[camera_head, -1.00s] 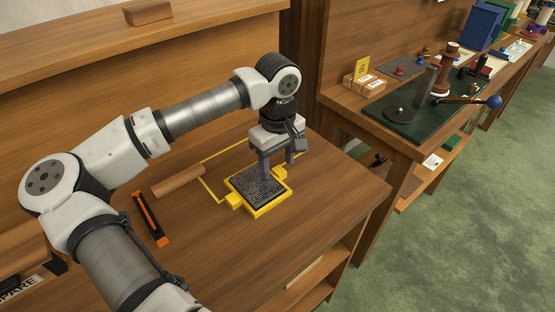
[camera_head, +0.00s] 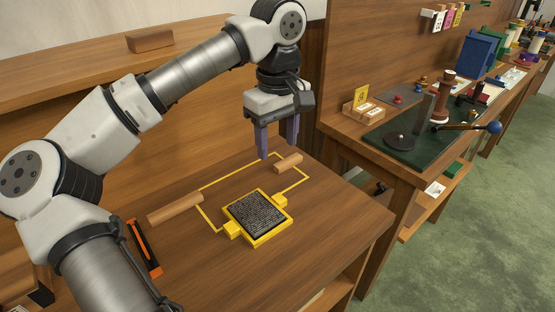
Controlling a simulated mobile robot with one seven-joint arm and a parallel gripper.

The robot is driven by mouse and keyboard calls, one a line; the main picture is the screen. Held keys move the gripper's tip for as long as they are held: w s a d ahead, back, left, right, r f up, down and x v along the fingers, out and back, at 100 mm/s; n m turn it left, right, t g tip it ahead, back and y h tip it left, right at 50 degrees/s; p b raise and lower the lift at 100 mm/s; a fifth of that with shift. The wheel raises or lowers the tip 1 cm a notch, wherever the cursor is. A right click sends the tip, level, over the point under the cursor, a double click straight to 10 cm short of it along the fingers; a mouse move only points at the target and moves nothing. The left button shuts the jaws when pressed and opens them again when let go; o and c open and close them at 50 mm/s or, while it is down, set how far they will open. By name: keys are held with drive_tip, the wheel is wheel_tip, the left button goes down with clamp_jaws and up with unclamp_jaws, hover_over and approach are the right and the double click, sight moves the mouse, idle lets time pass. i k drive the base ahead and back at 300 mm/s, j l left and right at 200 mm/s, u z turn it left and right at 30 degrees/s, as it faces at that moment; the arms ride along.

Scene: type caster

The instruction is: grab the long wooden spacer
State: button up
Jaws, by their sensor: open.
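A long wooden spacer (camera_head: 175,208) lies flat on the table, left of a yellow frame outline (camera_head: 212,218). A shorter wooden piece (camera_head: 288,163) lies at the back right of that outline. A dark plate of raised type (camera_head: 257,212) sits in a yellow holder (camera_head: 262,242) at the front of the outline. My gripper (camera_head: 278,151) is open and empty, its fingers pointing down above the table near the shorter piece. It is well to the right of the long spacer and apart from it.
An orange and black tool (camera_head: 144,247) lies left of the holder, near my arm. A wooden block (camera_head: 149,40) rests on the raised shelf behind. A second bench (camera_head: 352,124) with a dark green board (camera_head: 408,143) stands to the right. The table right of the holder is clear.

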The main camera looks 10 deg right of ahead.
sight(158, 217)
drive_tip(key=k+l, duration=0.85)
